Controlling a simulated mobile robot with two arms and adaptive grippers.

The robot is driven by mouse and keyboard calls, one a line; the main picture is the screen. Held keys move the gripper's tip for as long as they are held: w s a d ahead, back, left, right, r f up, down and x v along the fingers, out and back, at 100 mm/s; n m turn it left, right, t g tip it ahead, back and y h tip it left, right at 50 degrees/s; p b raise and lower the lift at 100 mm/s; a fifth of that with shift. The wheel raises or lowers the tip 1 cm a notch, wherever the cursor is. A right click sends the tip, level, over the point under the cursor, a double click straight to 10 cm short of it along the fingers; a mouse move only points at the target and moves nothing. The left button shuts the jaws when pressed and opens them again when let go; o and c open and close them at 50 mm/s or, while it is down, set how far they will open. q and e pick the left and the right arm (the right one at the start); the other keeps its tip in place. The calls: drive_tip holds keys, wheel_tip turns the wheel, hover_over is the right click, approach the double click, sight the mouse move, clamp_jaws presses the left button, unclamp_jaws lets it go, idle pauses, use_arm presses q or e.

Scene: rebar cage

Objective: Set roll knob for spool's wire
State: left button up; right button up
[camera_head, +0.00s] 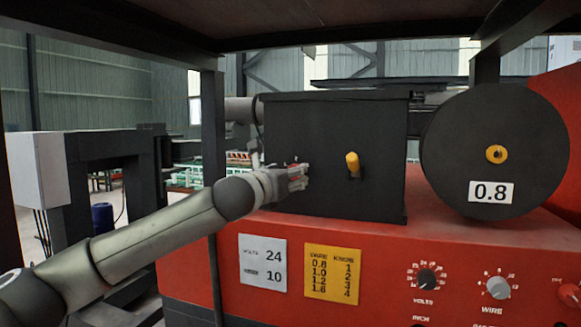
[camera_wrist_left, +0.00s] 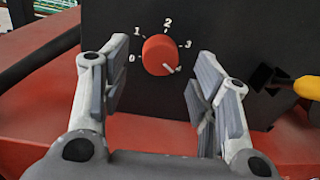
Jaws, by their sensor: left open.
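The red roll knob (camera_wrist_left: 160,52) is on the front of a dark box (camera_head: 350,125). In the left wrist view, marks 0, 1, 2 and 3 show around it, and its white pointer line points to the lower right, past 3. My left gripper (camera_wrist_left: 163,90) is open, its fingers on either side of the knob; contact cannot be told. In the head view the left gripper (camera_head: 300,178) mostly covers the knob. The black spool (camera_head: 470,150) at the right is labelled 0.8 (camera_head: 491,192). The yellow plate (camera_head: 332,274) lists wire 0.8 beside knob 1.
A yellow handle (camera_head: 352,163) sticks out of the box to the right of the gripper. The red machine body (camera_head: 380,250) lies below, with VOLTS (camera_head: 427,279) and WIRE (camera_head: 496,288) dials. A dark upright post (camera_head: 212,150) stands left of the box.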

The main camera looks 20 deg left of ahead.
use_arm(q)
drive_tip(key=shift+w+d+p, duration=0.1)
drive_tip(key=shift+w+p, duration=0.25)
drive_tip(key=shift+w, duration=0.85)
drive_tip(key=c, duration=1)
drive_tip(key=shift+c, duration=0.2)
